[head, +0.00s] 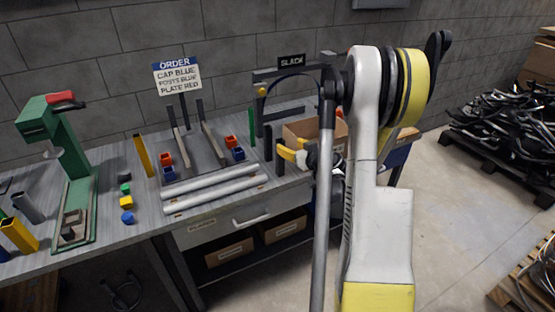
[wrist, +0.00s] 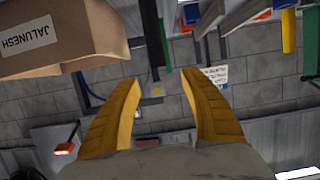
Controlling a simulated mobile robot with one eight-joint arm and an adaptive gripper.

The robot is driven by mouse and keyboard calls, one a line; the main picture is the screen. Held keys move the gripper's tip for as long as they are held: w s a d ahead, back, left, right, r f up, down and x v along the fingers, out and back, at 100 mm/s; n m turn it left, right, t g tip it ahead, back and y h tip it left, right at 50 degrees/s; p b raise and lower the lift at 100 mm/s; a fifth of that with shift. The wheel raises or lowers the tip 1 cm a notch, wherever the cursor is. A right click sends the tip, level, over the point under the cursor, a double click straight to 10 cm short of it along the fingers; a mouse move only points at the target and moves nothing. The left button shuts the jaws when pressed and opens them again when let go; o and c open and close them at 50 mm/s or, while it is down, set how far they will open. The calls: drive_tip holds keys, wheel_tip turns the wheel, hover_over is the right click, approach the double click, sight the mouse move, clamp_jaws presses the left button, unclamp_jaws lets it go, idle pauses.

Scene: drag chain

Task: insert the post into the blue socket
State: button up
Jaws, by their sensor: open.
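My gripper (head: 291,151) is at the right end of the bench, in front of an open cardboard box. In the wrist view its two yellow fingers (wrist: 160,112) are spread wide with nothing between them. One blue socket (head: 238,154) stands beside a red one near the sign's rails. A second blue socket (head: 170,174) stands further left below another red one. A green post (head: 252,122) and a dark post (head: 268,142) stand upright left of my gripper; a yellow post (head: 143,155) stands further left. I cannot make out a blue post with certainty.
The cardboard box (head: 300,132) also fills the upper left of the wrist view (wrist: 60,35). A dark frame labelled SLACK (head: 292,62) rises behind. Two pale bars (head: 215,193) lie along the bench front. A green press (head: 62,165) and small coloured caps (head: 126,202) are left.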

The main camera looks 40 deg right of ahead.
sight(282, 143)
drive_tip(key=x, duration=0.3)
drive_tip(key=shift+w+f+b, duration=0.25)
drive_tip(key=shift+w+b, duration=0.1)
drive_tip(key=b+x, duration=0.1)
drive_tip(key=x, duration=0.4)
drive_tip(key=shift+s+d+f+b, duration=0.1)
drive_tip(key=shift+f+b, duration=0.15)
drive_tip(key=shift+b, duration=0.15)
drive_tip(key=shift+r, duration=0.1)
clamp_jaws()
